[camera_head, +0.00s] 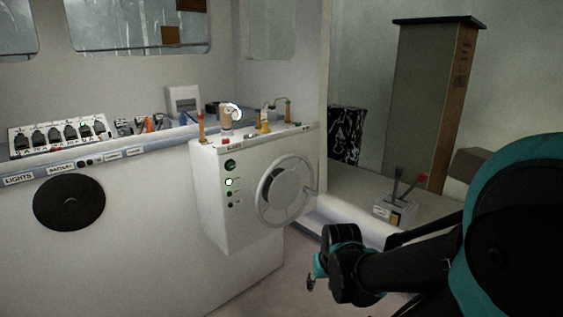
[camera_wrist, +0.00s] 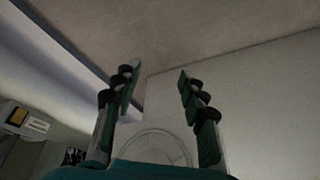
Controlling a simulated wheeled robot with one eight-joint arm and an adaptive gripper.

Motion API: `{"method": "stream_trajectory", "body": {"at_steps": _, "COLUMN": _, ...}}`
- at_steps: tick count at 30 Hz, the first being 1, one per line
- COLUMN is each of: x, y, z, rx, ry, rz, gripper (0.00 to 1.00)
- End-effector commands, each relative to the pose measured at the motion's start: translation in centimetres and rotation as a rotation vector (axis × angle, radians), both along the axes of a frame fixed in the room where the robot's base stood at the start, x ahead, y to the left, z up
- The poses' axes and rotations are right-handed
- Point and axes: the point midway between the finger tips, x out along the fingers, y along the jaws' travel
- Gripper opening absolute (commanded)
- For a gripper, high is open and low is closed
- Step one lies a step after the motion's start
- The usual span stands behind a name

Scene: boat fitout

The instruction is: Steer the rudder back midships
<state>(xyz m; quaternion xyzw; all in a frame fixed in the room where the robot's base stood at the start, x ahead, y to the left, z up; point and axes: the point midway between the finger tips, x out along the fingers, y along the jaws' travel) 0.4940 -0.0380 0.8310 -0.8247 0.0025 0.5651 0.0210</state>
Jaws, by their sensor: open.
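A grey steering wheel (camera_head: 262,196) with a dark hub area is mounted on the front of a white console box (camera_head: 220,215). A small handle sticks out at its right rim. Left of the wheel is a column of small round lights; one light (camera_head: 229,182) glows pale green. My gripper (camera_head: 312,276) is below and to the right of the wheel, apart from it. In the wrist view its two fingers (camera_wrist: 158,85) are spread with nothing between them. A faint round rim, apparently the wheel, shows low between the fingers. No rudder is visible.
A counter with switches (camera_head: 60,134) and a black round disc (camera_head: 69,203) is at left. Bottles and small items (camera_head: 264,122) stand on the console top. A lever box (camera_head: 396,212) sits at right near a tall wooden cabinet (camera_head: 425,100). Floor is free below the console.

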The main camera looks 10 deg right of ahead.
Motion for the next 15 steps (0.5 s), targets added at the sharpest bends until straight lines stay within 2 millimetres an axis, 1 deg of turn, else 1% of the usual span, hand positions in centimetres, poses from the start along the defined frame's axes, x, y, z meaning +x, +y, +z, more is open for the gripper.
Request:
{"method": "stream_trajectory", "body": {"at_steps": 2, "x": 1.2, "y": 0.3, "z": 0.3, "rx": 0.054, "ry": 0.002, "rz": -0.053, "gripper": 0.42}}
{"method": "stream_trajectory", "body": {"at_steps": 5, "x": 3.7, "y": 1.0, "z": 0.9, "rx": 0.17, "ry": 0.009, "rz": -0.165, "gripper": 0.42}}
{"method": "stream_trajectory", "body": {"at_steps": 10, "x": 9.1, "y": 1.9, "z": 1.9, "rx": 0.422, "ry": 0.03, "rz": -0.399, "gripper": 0.42}}
{"method": "stream_trajectory", "body": {"at_steps": 14, "x": 13.4, "y": 1.9, "z": 2.6, "rx": 0.616, "ry": 0.055, "rz": -0.571, "gripper": 0.42}}
{"method": "stream_trajectory", "body": {"at_steps": 15, "x": 14.8, "y": 1.8, "z": 2.8, "rx": 0.676, "ry": 0.065, "rz": -0.621, "gripper": 0.42}}
